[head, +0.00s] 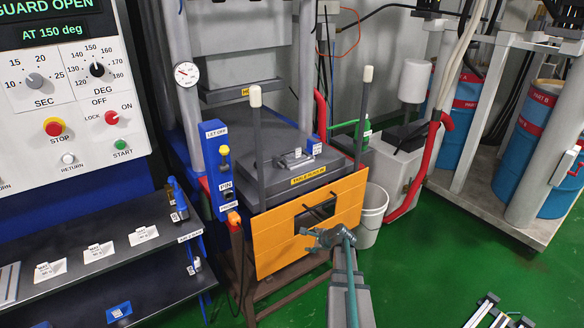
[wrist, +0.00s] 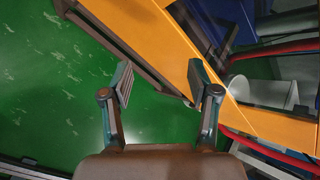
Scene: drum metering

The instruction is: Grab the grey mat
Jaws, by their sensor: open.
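I cannot make out for certain which thing is the grey mat. Dark grey shelf (head: 120,275) at the left of the head view carries several small white-labelled items, one of them a labelled piece (head: 98,251); the labels are too small to read surely. A grey ribbed piece (head: 8,284) is cut off at the left edge. My gripper (head: 327,237) is in front of the orange panel (head: 275,238), to the right of the shelf. In the wrist view my gripper (wrist: 160,84) is open, with nothing between its fingers. The orange panel (wrist: 270,122) is beside and beyond the right finger.
The press table (head: 300,185) stands behind the orange panel, with two upright posts. A white bucket (head: 371,215) is right of the panel. A control panel (head: 70,90) is above the shelf. Blue drums (head: 545,145) stand at far right.

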